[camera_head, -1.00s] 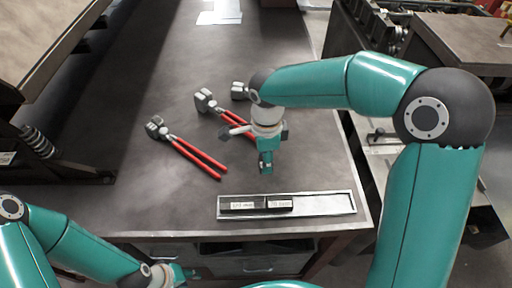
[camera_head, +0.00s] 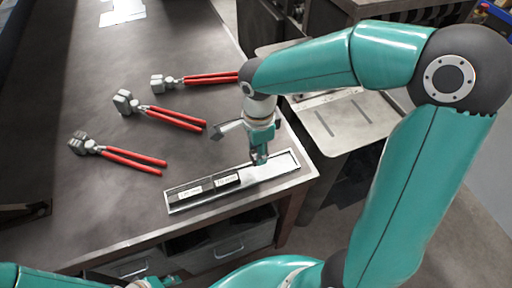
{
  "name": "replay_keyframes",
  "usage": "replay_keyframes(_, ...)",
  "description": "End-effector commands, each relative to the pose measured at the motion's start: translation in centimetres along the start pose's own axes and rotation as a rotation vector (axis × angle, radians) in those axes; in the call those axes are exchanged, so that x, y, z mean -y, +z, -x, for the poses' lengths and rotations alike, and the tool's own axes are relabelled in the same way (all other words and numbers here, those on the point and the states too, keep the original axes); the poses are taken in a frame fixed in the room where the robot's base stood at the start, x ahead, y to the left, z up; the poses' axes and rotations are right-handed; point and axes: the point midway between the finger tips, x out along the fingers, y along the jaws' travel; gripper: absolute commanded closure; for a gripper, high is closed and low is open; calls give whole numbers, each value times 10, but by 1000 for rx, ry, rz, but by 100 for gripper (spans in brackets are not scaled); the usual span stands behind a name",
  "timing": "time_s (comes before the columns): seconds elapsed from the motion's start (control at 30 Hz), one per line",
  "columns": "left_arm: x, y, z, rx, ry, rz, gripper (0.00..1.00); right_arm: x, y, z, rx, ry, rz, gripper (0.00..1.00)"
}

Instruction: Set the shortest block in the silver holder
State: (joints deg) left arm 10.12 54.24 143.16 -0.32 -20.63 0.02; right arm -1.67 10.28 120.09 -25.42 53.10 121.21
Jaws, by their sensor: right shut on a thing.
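The silver holder (camera_head: 282,166) is a shallow rectangular tray near the front edge of the bench. Two dark blocks with white labels, a left one (camera_head: 191,192) and a right one (camera_head: 227,180), lie end to end in its left part. Its right part shows bare metal. My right gripper (camera_head: 259,160) points down at the holder, just right of the two blocks. It is shut on a small block, mostly hidden by the fingers; I cannot tell whether it touches the holder floor. My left gripper (camera_head: 155,283) is at the bottom edge, partly cut off, its opening unclear.
Several red-handled tools, including a near one (camera_head: 125,155), a middle one (camera_head: 165,115) and a far one (camera_head: 200,80), lie on the bench behind the holder. Drawers (camera_head: 210,248) are below the front edge. Bench space left of the holder is clear.

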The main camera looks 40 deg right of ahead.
Motion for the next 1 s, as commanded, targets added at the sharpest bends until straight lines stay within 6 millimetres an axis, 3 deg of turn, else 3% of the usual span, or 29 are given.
replay_keyframes(0.1,5,0,-14,0,0,0,60,0,0,-20,0,1,0,100)
replay_keyframes(0.43,17,0,-46,0,0,0,60,1,1,-55,1,-1,1,100)
replay_keyframes(1.0,19,0,-54,0,0,0,60,1,1,-62,0,-1,2,100)
